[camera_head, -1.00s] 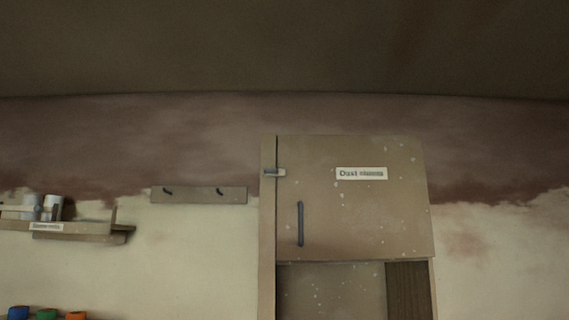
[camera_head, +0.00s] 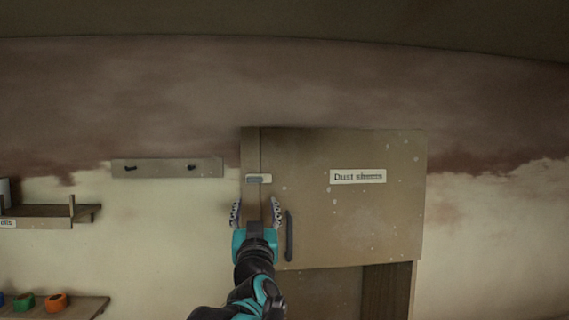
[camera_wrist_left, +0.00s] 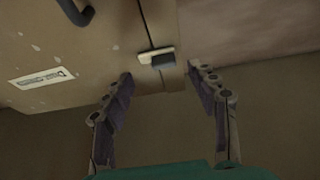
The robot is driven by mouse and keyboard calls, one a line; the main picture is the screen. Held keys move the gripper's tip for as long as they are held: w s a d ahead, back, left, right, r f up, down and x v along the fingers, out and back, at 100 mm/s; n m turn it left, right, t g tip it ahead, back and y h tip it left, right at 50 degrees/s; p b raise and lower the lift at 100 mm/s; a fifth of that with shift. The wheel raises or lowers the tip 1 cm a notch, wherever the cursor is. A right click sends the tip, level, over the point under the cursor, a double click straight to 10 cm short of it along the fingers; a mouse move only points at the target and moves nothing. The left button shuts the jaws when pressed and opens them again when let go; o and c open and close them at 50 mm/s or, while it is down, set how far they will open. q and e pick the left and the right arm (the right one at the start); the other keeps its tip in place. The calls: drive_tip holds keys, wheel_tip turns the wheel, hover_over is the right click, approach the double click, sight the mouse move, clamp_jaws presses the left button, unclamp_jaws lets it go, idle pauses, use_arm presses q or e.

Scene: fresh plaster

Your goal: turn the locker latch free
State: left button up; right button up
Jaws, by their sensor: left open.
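The locker (camera_head: 350,225) hangs on the wall, its upper door labelled "Dust sheets" and shut. The latch (camera_head: 259,179) is a small pale bar with a darker knob, lying level across the seam at the door's left edge. It also shows in the left wrist view (camera_wrist_left: 157,57), just beyond the fingertips. My left gripper (camera_head: 256,204) is open and empty, just below the latch in the head view, with its fingers spread to either side. In the left wrist view the open fingers (camera_wrist_left: 160,77) frame the latch without visible contact. My right gripper is not in view.
The dark door handle (camera_head: 289,236) stands close to the right of my left gripper. A hook rail (camera_head: 167,168) is on the wall to the left. A shelf (camera_head: 50,217) and a lower ledge with coloured tape rolls (camera_head: 55,302) are further left.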

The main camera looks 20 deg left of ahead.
sight(255, 182)
use_arm(q)
drive_tip(key=shift+y, duration=0.4)
drive_tip(key=x, duration=0.4)
drive_tip(key=r+p+x, duration=0.1)
drive_tip(key=x, duration=0.3)
drive_tip(key=shift+r+p, duration=0.25)
drive_tip(key=shift+p, duration=0.05)
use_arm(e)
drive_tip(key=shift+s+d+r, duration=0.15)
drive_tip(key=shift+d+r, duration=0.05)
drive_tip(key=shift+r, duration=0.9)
use_arm(q)
drive_tip(key=c, duration=1.2)
